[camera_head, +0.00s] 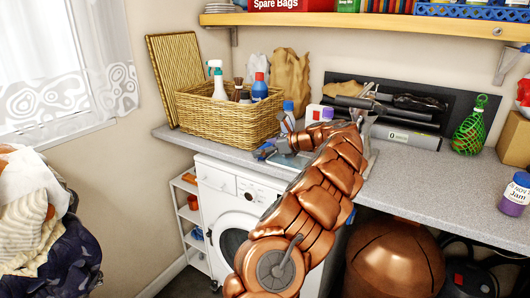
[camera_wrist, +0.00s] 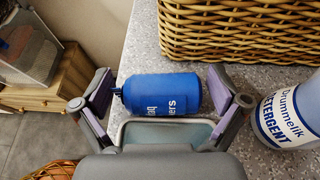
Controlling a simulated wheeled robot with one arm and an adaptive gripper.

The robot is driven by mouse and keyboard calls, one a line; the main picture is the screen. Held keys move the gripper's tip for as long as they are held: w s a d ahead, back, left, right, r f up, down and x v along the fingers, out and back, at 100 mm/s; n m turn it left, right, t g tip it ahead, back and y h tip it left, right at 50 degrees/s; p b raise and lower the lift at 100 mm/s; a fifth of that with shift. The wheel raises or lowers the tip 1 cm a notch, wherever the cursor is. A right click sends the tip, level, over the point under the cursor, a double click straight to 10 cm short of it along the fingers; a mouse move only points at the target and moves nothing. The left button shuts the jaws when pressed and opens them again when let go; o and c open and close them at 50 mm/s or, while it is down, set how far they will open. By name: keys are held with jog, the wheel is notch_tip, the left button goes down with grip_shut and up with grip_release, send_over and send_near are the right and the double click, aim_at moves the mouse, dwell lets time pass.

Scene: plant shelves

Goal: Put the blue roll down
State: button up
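The blue roll (camera_wrist: 165,94) with white lettering lies crosswise between the two finger pads of my gripper (camera_wrist: 163,90) in the wrist view. The pads stand wide apart, and a narrow gap shows at the roll's right end. Its left end, with a small dark nub, comes very near the left pad; contact there is unclear. The roll is at the edge of the grey speckled counter (camera_wrist: 147,40); its underside is hidden. In the head view my gripper (camera_head: 268,150) is small, by the counter's front edge below the basket, with a bit of blue at it.
A wicker basket (camera_head: 226,121) stands behind, holding a spray bottle (camera_head: 217,80) and other bottles. A detergent bottle (camera_wrist: 288,115) stands close to my right finger. A teal-grey container (camera_wrist: 165,132) is just below the roll. A washing machine (camera_head: 240,190) is under the counter.

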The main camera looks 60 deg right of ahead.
jog(key=c, duration=1)
jog(key=shift+c, duration=0.3)
jog(key=shift+r, duration=1.7)
jog(key=shift+s+a, duration=0.1)
jog(key=s+a+b, duration=0.1)
jog(key=s+a, duration=1)
jog(key=a, duration=0.2)
jog(key=shift+s, duration=0.4)
jog(key=shift+a, duration=0.1)
